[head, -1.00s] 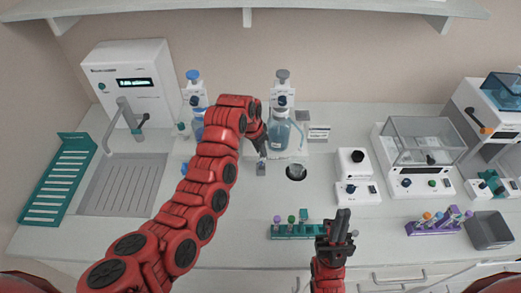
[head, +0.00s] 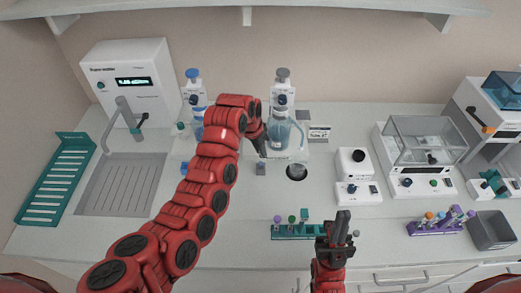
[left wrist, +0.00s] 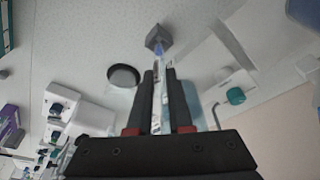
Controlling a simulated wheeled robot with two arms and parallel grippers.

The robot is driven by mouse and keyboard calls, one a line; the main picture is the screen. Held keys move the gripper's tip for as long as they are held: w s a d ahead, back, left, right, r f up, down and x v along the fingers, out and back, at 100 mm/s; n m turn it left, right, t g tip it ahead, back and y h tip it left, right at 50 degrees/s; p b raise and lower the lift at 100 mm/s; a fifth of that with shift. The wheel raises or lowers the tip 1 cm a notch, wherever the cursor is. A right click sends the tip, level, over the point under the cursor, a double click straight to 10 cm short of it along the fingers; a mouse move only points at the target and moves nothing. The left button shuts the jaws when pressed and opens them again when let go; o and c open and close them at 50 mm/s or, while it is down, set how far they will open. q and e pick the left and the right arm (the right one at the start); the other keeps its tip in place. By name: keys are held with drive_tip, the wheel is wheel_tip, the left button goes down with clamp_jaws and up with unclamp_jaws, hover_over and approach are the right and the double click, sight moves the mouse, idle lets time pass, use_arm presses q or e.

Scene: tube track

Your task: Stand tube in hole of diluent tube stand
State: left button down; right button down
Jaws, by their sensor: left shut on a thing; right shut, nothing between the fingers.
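My left gripper (head: 262,149) is shut on a slim clear tube (left wrist: 159,65), which shows between its fingers in the left wrist view. A small grey block (head: 261,168), which looks like the diluent tube stand, sits on the bench just below this gripper. It also shows in the left wrist view (left wrist: 158,38), at the far end of the tube. The tube's end meets the block in that view, but I cannot tell whether it is in the hole. My right gripper (head: 341,222) is shut and empty, near the front edge beside the teal rack.
Dispenser bottles (head: 282,130) stand just behind the left gripper. A dark round opening (head: 296,172) is right of the grey block. A teal rack (head: 285,236) with several tubes is in front, and a purple rack (head: 425,229) is at right. The sink (head: 122,185) is at left.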

use_arm(q)
drive_tip(key=shift+f, duration=0.2)
drive_tip(key=shift+f+b, duration=0.45)
drive_tip(key=shift+b, duration=0.1)
drive_tip(key=shift+f, duration=0.15)
drive_tip(key=shift+f+b, duration=0.5)
drive_tip(key=shift+b, duration=0.05)
drive_tip(key=c, duration=0.8)
unclamp_jaws()
drive_tip(key=shift+o, duration=0.2)
